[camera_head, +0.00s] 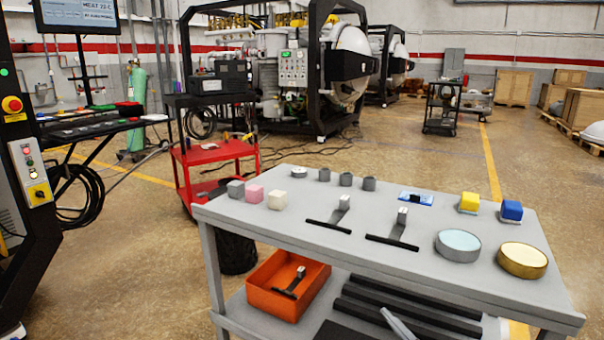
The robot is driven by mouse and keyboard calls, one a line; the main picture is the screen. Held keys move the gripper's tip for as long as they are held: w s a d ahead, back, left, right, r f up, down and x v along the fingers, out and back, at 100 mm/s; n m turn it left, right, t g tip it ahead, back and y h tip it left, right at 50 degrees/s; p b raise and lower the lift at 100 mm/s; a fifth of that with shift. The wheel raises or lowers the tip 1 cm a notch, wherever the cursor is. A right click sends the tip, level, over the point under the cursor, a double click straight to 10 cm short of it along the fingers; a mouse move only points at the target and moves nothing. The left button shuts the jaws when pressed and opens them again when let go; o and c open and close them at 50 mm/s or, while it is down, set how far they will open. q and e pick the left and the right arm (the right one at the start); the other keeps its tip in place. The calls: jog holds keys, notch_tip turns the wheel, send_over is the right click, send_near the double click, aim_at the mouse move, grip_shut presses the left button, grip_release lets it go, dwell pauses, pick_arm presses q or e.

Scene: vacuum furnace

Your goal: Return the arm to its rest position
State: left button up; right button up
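Neither of my grippers shows in the head view, and I cannot make out either arm. The grey worktable (300,236) stands in front of me. On it are two black T-shaped tools with metal blocks, a left one (330,224) and a right one (392,243). A similar tool (291,283) lies in an orange bin (262,297) on the lower shelf.
The tabletop holds grey, pink and cream cubes (277,200), several small dark cylinders (346,180), yellow and blue blocks (512,210), and two round tins (458,246). A red cart (209,155) stands behind left; a control cabinet (28,165) is at far left. Floor lies open at right.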

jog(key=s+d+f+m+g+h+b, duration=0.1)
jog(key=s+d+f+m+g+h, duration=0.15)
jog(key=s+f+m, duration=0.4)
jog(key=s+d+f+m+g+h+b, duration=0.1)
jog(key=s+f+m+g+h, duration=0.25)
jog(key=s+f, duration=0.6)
pick_arm(q)
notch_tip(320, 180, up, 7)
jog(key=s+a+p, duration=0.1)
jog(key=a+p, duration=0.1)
jog(key=p, duration=1)
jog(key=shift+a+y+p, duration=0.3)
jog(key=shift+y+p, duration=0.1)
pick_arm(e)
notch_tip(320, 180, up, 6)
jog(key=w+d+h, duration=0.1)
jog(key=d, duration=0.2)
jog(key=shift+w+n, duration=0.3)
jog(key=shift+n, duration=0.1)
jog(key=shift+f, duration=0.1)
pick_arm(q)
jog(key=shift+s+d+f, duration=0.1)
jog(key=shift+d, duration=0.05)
